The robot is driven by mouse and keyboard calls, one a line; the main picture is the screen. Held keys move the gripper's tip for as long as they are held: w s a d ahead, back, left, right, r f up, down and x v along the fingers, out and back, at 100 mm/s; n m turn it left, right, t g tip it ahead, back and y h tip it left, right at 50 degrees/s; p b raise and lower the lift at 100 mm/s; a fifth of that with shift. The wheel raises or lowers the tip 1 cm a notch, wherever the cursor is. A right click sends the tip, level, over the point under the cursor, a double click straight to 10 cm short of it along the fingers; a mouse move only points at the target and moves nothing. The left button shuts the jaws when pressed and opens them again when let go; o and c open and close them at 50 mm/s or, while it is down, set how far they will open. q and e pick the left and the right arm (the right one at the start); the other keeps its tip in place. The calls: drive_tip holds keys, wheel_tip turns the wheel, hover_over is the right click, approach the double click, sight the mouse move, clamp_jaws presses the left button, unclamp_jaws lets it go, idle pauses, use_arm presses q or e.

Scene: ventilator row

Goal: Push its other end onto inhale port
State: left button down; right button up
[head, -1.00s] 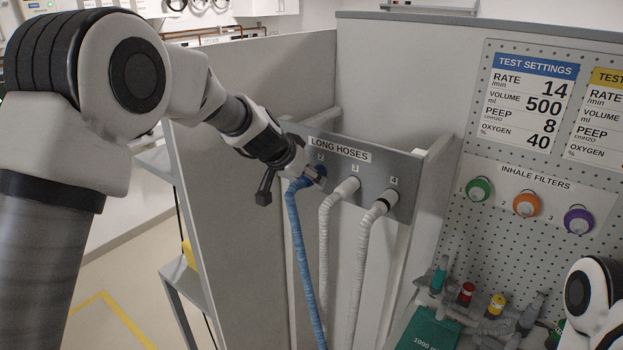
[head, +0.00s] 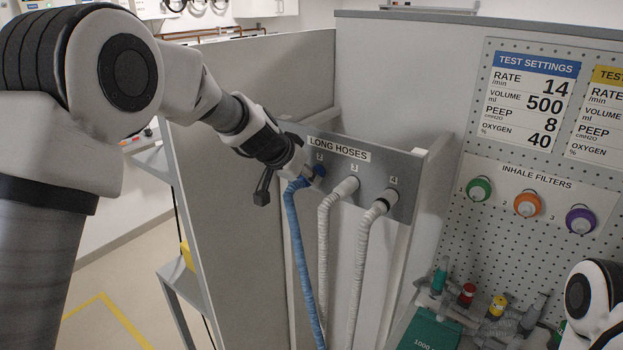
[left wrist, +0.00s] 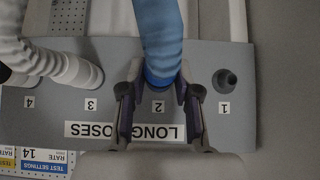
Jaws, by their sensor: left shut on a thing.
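A blue corrugated hose (head: 298,250) hangs from peg 2 of the "LONG HOSES" panel (head: 345,160) in the head view. My left gripper (head: 311,173) is at its top end. In the left wrist view, my left gripper (left wrist: 158,98) has a finger on each side of the blue hose's end (left wrist: 160,50) and is shut on it, close against the panel by the number 2. No inhale port can be made out in these views. My right gripper is not in view; only part of my right arm shows at the lower right.
Two white hoses hang on peg 3 (head: 341,188) and peg 4 (head: 380,207). Peg 1 (left wrist: 226,80) is bare. Green, orange and purple inhale filters (head: 527,205) hang on the pegboard. Below stand coloured fittings (head: 467,292) and a teal bag (head: 430,328).

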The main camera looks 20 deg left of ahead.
use_arm(q)
drive_tip(key=shift+s+f, duration=0.1)
drive_tip(key=shift+f, duration=0.05)
drive_tip(key=shift+s+a+b, duration=0.3)
drive_tip(key=shift+s+b, duration=0.1)
drive_tip(key=shift+s, duration=0.25)
drive_tip(key=shift+s+a+b, duration=0.2)
drive_tip(key=shift+s+b, duration=0.4)
drive_tip(key=shift+s+a+r+b, duration=0.1)
drive_tip(key=shift+s+a+b, duration=0.2)
drive_tip(key=shift+s, duration=0.35)
drive_tip(key=shift+s+a+r+b, duration=0.15)
drive_tip(key=shift+s+b, duration=0.2)
drive_tip(key=shift+s, duration=0.25)
drive_tip(key=shift+f, duration=0.1)
